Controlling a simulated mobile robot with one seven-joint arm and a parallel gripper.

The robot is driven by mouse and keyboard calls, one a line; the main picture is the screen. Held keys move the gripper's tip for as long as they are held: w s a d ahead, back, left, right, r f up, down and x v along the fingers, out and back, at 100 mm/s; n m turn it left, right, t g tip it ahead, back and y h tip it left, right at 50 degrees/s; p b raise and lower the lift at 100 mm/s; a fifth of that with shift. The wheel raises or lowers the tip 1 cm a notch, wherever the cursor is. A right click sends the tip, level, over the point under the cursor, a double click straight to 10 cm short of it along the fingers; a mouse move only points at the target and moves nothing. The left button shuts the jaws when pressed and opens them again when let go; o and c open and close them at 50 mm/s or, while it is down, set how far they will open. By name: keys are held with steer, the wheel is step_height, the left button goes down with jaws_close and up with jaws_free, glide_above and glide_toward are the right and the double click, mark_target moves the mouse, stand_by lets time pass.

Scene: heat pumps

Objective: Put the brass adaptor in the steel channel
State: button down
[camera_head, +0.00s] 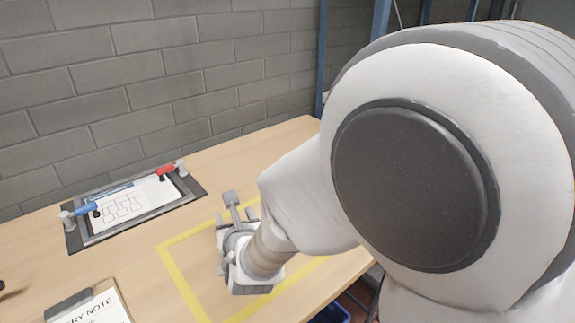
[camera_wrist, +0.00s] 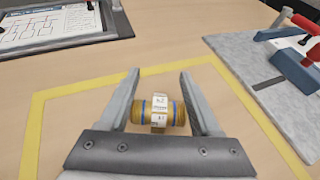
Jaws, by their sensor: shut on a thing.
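The brass adaptor (camera_wrist: 159,111) is a short brass-coloured cylinder with blue rings and a white printed label around its middle. It lies crosswise between the two grey fingers of my gripper (camera_wrist: 159,80) in the wrist view, and the gripper is shut on it. Its height above the table is hard to tell. In the head view my gripper is over the yellow-outlined area, and my arm hides much of it; I cannot make out the adaptor there. I cannot surely identify the steel channel in either view.
A yellow tape outline (camera_head: 190,296) marks the wooden table. A framed diagram sheet (camera_head: 124,205) with blue and red clamps lies at the back left. A delivery note (camera_head: 92,309) is at the front left. In the wrist view, a grey board (camera_wrist: 250,75) with blue and red fittings stands right.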

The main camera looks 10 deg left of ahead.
steer(key=shift+f, duration=0.45)
steer(key=shift+f, duration=0.2)
steer(key=shift+c, duration=0.5)
jaws_free()
